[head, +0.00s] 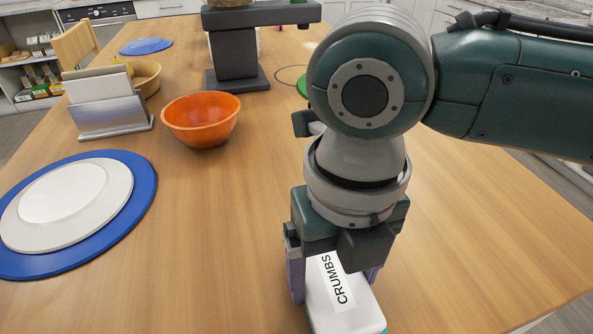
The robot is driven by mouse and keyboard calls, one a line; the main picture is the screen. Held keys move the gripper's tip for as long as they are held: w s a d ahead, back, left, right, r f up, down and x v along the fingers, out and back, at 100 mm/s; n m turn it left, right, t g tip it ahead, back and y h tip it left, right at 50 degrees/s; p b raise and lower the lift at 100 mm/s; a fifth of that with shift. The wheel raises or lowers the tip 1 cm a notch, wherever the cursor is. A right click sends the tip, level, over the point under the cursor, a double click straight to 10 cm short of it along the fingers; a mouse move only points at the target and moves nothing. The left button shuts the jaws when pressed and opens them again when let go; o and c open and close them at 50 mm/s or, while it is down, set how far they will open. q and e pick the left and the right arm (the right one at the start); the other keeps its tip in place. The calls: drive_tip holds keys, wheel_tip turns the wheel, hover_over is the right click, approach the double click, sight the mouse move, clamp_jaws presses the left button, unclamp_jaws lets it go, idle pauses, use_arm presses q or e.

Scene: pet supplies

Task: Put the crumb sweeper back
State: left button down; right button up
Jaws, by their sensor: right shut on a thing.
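The crumb sweeper (362,308) is a white box-like thing with a "CRUMBS" label on top and a teal lower edge, at the bottom centre of the head view. My right gripper (334,280) points down over it, with its purple fingers on either side, shut on it. The gripper hides the sweeper's far end, and the picture's bottom edge cuts off its near end. I cannot tell whether it touches the table. My left gripper is not in view.
A blue plate with white plates (140,215) lies at the left. An orange bowl (200,122), a metal holder (110,118) and a dark stand (235,60) stand farther back. A green thing (302,87) is partly behind my arm. The wooden table (210,270) is clear between plates and sweeper.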

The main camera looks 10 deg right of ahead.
sight(334, 279)
drive_tip(key=o, duration=1.1)
drive_tip(key=shift+f, duration=0.1)
drive_tip(key=shift+r, duration=0.25)
wheel_tip(334, 279, up, 12)
drive_tip(key=p, duration=0.2)
drive_tip(key=s+a+f+m+y, duration=0.3)
drive_tip(key=s+a+m, duration=0.15)
drive_tip(key=m, duration=0.45)
drive_tip(key=s+d+f+m+t, duration=0.1)
drive_tip(key=d+m, duration=0.1)
drive_tip(key=m, duration=0.4)
drive_tip(key=s+d+f+m+t, duration=0.1)
drive_tip(key=d+m, duration=0.1)
drive_tip(key=m, duration=0.4)
drive_tip(key=s+d+f+m+t, duration=0.1)
drive_tip(key=d+f+m, duration=0.1)
drive_tip(key=m, duration=0.4)
drive_tip(key=shift+s+t, duration=0.2)
drive_tip(key=shift+t, duration=0.1)
drive_tip(key=s+d+m+h, duration=0.1)
drive_tip(key=d+m, duration=0.1)
drive_tip(key=s+d+f+m+h, duration=0.1)
drive_tip(key=s+d+m, duration=0.1)
drive_tip(key=d+m, duration=0.1)
drive_tip(key=s+d+m, duration=0.1)
drive_tip(key=d+m, duration=0.1)
drive_tip(key=d, duration=0.1)
drive_tip(key=shift+s+f+m+h, duration=0.15)
drive_tip(key=shift+f+m+h, duration=0.15)
drive_tip(key=shift+h, duration=0.1)
